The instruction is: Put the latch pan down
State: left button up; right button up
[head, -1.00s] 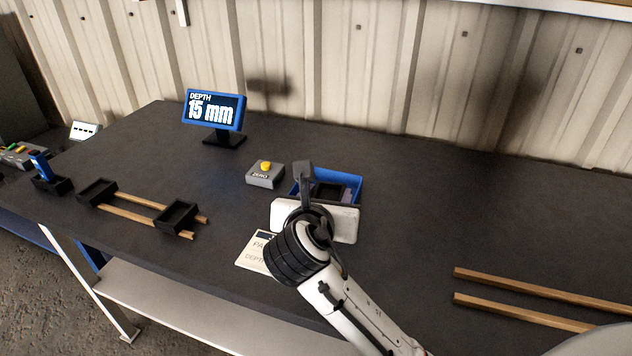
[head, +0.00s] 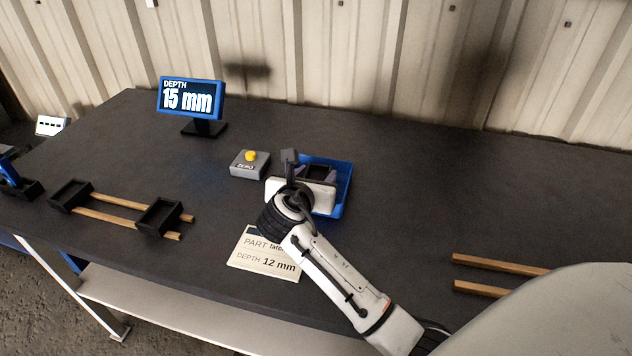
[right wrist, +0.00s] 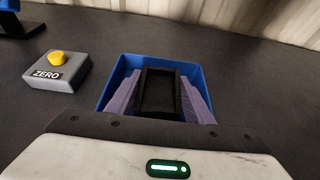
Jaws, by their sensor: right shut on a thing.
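The latch pan, seemingly the small black open-topped box (right wrist: 159,92), is in the blue tray (right wrist: 119,72) between two purple wedge-shaped pieces (right wrist: 123,97) in the right wrist view. In the head view the blue tray (head: 342,190) lies mostly behind my right gripper (head: 308,188), whose white body hangs over its near side. I cannot tell whether the pan touches the tray floor. My left gripper is not in view.
The depth display (head: 190,97) reads 15 mm. A grey ZERO box (head: 249,166) with a yellow button stands left of the tray. A card (head: 262,258) reads 12 mm. Black holders (head: 158,218) sit on wooden rails at left. More rails (head: 500,263) lie right; the back right is clear.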

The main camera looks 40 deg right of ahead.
jog(key=shift+f, duration=0.8)
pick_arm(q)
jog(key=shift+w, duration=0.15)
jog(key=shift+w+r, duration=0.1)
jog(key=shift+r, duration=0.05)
